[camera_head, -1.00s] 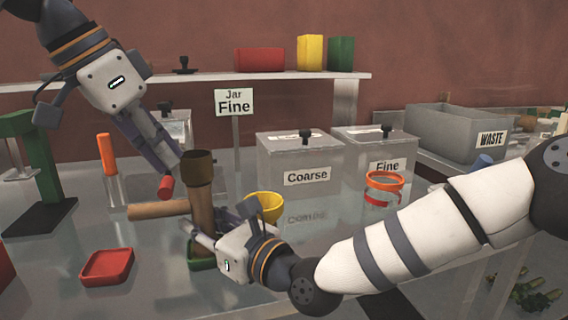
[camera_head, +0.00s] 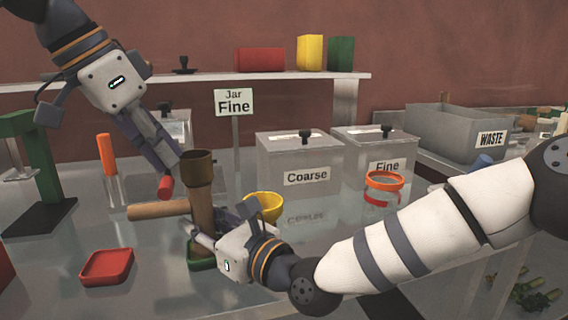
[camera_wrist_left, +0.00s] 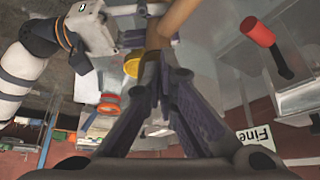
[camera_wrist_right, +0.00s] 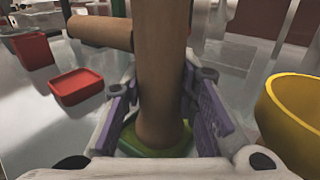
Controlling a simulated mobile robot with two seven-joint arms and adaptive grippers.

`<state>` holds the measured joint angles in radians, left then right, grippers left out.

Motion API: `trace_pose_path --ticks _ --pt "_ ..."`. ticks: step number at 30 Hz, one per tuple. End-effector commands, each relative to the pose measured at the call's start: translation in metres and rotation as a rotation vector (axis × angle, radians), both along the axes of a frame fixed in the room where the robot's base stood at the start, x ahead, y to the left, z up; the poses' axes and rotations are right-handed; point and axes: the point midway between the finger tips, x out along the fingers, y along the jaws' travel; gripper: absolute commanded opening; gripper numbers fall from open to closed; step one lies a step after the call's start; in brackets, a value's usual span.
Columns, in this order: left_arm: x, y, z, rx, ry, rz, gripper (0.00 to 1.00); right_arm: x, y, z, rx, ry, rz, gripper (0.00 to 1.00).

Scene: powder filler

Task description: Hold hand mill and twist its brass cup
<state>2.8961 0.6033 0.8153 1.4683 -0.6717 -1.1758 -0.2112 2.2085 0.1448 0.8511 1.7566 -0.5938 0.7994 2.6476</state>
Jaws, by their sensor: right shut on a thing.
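The hand mill is a tall brown wooden cylinder (camera_head: 203,205) standing upright in a green base (camera_head: 199,264). Its darker brass cup (camera_head: 197,168) is at the top. My right gripper (camera_head: 203,236) is shut on the lower mill body; in the right wrist view its purple fingers (camera_wrist_right: 162,105) flank the wood just above the green base (camera_wrist_right: 165,148). My left gripper (camera_head: 176,163) slants down from the upper left, its fingertips beside the brass cup. In the left wrist view its fingers (camera_wrist_left: 160,75) converge near the brown cup; whether they touch it is unclear.
A red tray (camera_head: 107,266) is at front left, and a yellow bowl (camera_head: 264,206) stands close on the right. Coarse (camera_head: 300,160) and Fine (camera_head: 375,155) bins stand behind. A green stand (camera_head: 42,165) is at left.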

Motion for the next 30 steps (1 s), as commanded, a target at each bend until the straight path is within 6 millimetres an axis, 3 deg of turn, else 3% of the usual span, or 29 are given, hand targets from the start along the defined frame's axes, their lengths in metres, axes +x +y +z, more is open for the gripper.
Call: trace_pose_path --ticks 8,21,30 --pt "-0.005 0.006 -0.001 0.002 0.002 0.000 0.00 -0.001 0.001 0.000 0.000 0.000 0.003 0.00" --pt "-0.005 0.006 0.056 0.003 0.000 0.001 0.00 0.000 0.000 0.000 0.001 0.001 0.001 0.00" --pt "-0.006 0.006 0.060 0.001 0.001 0.000 0.00 0.000 0.000 0.000 0.001 0.001 0.000 0.00"
